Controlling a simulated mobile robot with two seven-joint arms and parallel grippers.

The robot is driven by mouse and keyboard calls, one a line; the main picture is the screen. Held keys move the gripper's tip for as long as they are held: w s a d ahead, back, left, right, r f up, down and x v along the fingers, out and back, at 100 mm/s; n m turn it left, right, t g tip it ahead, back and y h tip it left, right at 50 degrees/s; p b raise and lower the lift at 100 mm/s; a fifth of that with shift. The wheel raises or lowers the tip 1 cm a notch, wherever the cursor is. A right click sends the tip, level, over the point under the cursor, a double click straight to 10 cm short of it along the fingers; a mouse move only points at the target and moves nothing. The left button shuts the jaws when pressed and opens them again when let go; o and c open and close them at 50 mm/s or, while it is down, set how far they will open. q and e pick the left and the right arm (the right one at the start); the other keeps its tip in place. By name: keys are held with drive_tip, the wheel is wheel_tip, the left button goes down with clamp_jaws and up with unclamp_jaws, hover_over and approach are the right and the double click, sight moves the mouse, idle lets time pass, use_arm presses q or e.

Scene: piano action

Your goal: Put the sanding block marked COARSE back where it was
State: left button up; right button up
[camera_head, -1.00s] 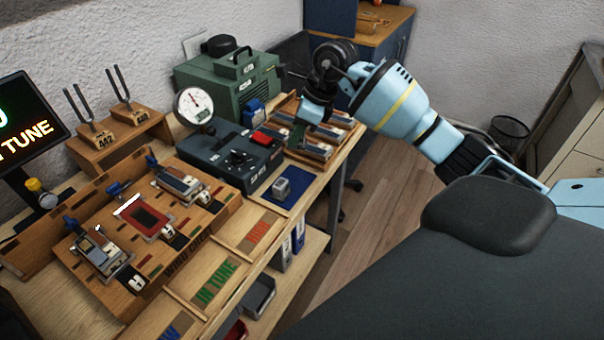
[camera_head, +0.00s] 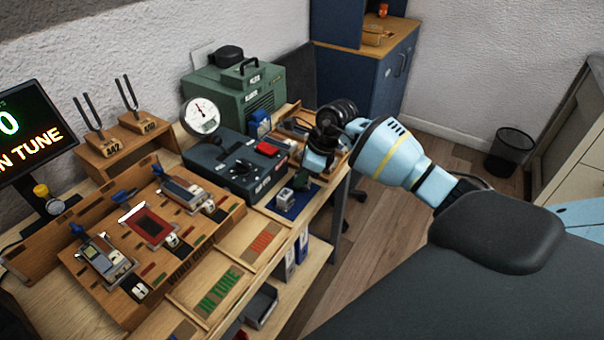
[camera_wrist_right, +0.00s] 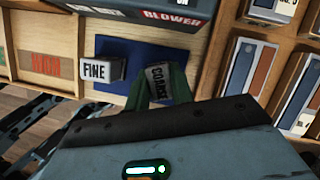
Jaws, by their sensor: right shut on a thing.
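The sanding block marked COARSE (camera_wrist_right: 157,78) is between the green fingers of my right gripper (camera_wrist_right: 159,92), which is shut on it. In the head view my right gripper (camera_head: 302,181) is at the right part of the blue mat (camera_head: 289,212). The block marked FINE (camera_wrist_right: 103,70) stands on the mat to the left of COARSE and apart from it; it also shows in the head view (camera_head: 284,198). The wrist view shows the blue mat (camera_wrist_right: 131,50) behind both blocks. I cannot tell whether COARSE touches the mat. My left gripper is not in view.
The blower control box (camera_head: 236,165) stands just behind the mat. A wooden tray with compartments (camera_wrist_right: 240,35) lies to the right in the wrist view. A wooden tray marked IN TUNE (camera_head: 214,296) lies to the left.

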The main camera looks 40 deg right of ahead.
drive_tip(key=shift+f, duration=0.15)
drive_tip(key=o, duration=0.9)
drive_tip(key=shift+r, duration=0.3)
drive_tip(key=v, duration=1.1)
drive_tip(key=shift+s+d+r, duration=0.15)
drive_tip(key=shift+d+r, duration=0.05)
drive_tip(key=shift+r, duration=0.1)
